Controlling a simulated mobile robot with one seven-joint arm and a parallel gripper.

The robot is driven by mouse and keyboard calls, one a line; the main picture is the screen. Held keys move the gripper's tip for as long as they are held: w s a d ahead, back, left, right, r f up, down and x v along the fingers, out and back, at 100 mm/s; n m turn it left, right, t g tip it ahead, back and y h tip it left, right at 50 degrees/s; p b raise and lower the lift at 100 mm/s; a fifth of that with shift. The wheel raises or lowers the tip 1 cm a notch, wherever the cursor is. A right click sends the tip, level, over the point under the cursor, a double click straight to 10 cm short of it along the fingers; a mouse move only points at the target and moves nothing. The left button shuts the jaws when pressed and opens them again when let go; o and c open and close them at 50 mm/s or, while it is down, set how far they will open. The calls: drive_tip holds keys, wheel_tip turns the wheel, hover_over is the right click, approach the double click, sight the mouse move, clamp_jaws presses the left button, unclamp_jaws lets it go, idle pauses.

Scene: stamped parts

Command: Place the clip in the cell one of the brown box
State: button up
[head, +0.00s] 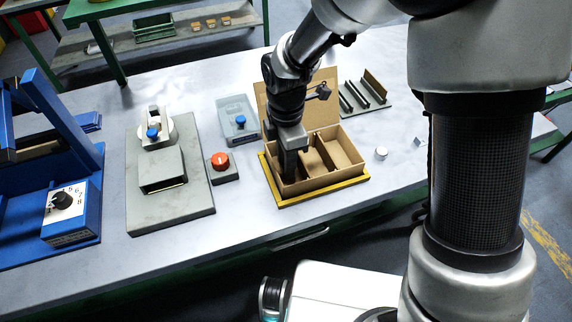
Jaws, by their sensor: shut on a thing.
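The brown box (330,181) is open, with its lid (322,98) standing up at the back and dividers splitting its inside into cells. It sits on a yellow-edged base (282,202). My gripper (289,170) points down into the left part of the box, with its fingertips below the rim level or close to it. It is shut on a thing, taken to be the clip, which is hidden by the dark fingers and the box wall. I cannot tell whether the held thing touches the box floor.
A red button (219,160) on a grey block and a grey fixture (161,168) stand left of the box. A grey tray with a blue knob (240,121) is behind left. A slotted rack (364,96) and a small white cylinder (381,153) are right. A blue machine (70,213) is far left.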

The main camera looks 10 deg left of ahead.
drive_tip(key=shift+f, duration=0.7)
drive_tip(key=shift+f, duration=0.15)
drive_tip(key=o, duration=1)
